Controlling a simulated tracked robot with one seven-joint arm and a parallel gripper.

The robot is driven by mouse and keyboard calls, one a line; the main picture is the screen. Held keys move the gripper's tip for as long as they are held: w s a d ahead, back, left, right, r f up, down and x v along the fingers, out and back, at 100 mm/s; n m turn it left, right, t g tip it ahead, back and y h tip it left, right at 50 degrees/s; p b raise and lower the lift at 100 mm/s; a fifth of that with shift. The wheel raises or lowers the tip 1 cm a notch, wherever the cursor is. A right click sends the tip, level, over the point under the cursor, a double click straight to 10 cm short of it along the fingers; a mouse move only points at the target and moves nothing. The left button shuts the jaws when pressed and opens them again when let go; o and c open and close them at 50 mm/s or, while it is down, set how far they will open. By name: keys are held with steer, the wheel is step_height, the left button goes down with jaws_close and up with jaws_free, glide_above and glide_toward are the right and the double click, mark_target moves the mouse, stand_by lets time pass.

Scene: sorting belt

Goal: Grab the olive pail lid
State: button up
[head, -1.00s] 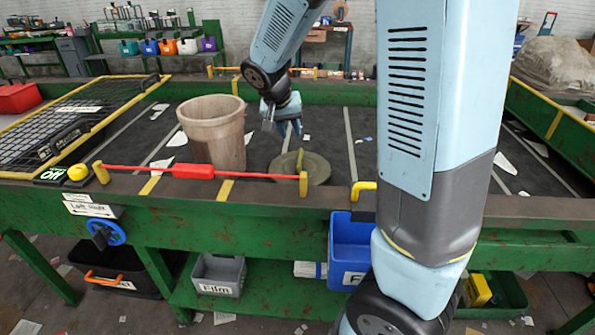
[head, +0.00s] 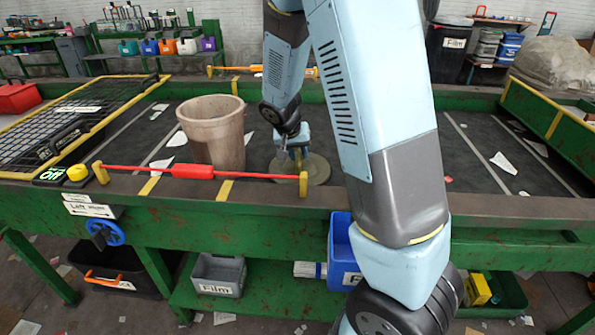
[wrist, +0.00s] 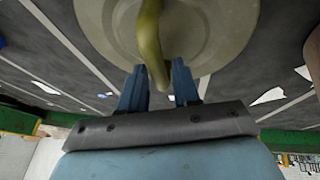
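The olive pail lid (head: 318,172) lies flat on the dark belt, right of a tan pail (head: 222,140). A raised curved handle stands across its top. My gripper (head: 291,152) is over the lid from the far side, pointing down at the handle. In the wrist view the lid (wrist: 215,30) fills the top middle. The two blue fingers of my gripper (wrist: 160,82) are apart, with the near end of the handle (wrist: 151,45) between them. Gaps show on both sides of the handle. The fingertips are partly hidden in the head view.
A red bar (head: 193,171) runs along the belt's near edge in front of the pail and lid. A wire mesh guard (head: 70,122) covers the belt's left part. White scraps (head: 503,163) lie on the belt. The belt right of my arm is mostly clear.

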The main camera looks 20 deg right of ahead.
steer(key=shift+x, duration=1)
steer(key=shift+c, duration=0.2)
jaws_close()
steer(key=shift+r, duration=0.1)
